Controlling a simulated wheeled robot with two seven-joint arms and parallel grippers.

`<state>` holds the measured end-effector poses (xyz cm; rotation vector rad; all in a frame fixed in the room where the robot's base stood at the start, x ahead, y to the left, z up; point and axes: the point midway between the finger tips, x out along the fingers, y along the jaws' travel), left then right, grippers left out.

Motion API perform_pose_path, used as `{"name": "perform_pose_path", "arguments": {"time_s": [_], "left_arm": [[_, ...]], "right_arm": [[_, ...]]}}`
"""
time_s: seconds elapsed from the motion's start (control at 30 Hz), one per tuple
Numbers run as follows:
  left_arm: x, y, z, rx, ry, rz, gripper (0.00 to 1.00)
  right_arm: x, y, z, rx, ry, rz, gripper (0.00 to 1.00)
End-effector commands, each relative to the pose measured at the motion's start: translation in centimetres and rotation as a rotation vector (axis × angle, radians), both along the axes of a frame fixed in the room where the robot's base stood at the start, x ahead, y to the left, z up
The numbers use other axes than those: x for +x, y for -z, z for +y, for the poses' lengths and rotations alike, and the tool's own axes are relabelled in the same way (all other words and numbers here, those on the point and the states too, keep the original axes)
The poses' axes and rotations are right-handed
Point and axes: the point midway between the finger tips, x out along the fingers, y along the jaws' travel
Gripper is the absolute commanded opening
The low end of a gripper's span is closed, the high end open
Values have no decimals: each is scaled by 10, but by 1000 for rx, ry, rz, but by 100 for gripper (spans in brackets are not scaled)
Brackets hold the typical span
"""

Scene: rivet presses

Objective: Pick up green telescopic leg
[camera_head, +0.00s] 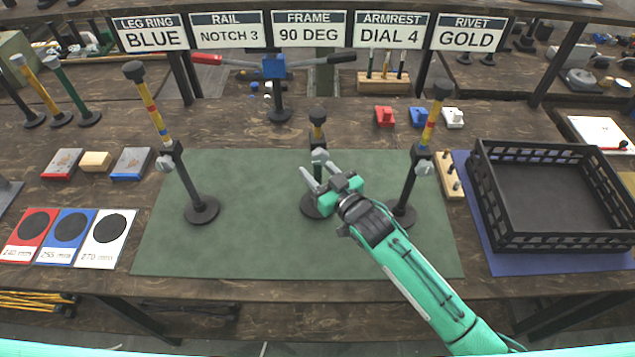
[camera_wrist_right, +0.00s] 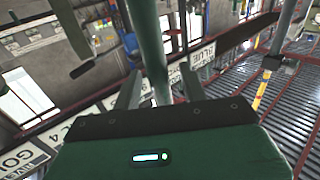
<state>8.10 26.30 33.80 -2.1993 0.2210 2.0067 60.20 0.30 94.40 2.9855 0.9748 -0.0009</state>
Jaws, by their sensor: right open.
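A slim green leg (camera_head: 70,85) with a black knob and round black foot leans at the far left, next to a yellow one. A shorter upright leg (camera_head: 317,133) with a black knob, yellow band and grey clamp stands mid-mat. My right gripper (camera_head: 310,181) is open at this middle leg, below its clamp, partly hiding its lower tube. In the right wrist view a greenish post (camera_wrist_right: 148,45) passes between the open fingers (camera_wrist_right: 158,85); I cannot tell whether they touch it. My left gripper is not in view.
Two taller banded legs stand on the green mat (camera_head: 250,250), left (camera_head: 152,105) and right (camera_head: 430,125) of my gripper. A black crate (camera_head: 560,243) is at the right. Labelled discs and small blocks lie at the left. Signs (camera_head: 309,30) hang at the back.

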Motion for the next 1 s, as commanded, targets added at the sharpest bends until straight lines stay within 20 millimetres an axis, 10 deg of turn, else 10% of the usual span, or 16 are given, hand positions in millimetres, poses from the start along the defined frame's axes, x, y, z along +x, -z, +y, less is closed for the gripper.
{"name": "perform_pose_path", "arguments": {"time_s": [0.13, 0.37, 0.73, 1.0], "left_arm": [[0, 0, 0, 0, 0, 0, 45], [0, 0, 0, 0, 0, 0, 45], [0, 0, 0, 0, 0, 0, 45], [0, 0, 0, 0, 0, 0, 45]], "right_arm": [[0, 0, 0, 0, 0, 0, 43], [0, 0, 0, 1, 0, 1, 0], [0, -7, 0, 3, -1, -4, 0], [0, -56, 0, 4, -1, -7, 0]]}}
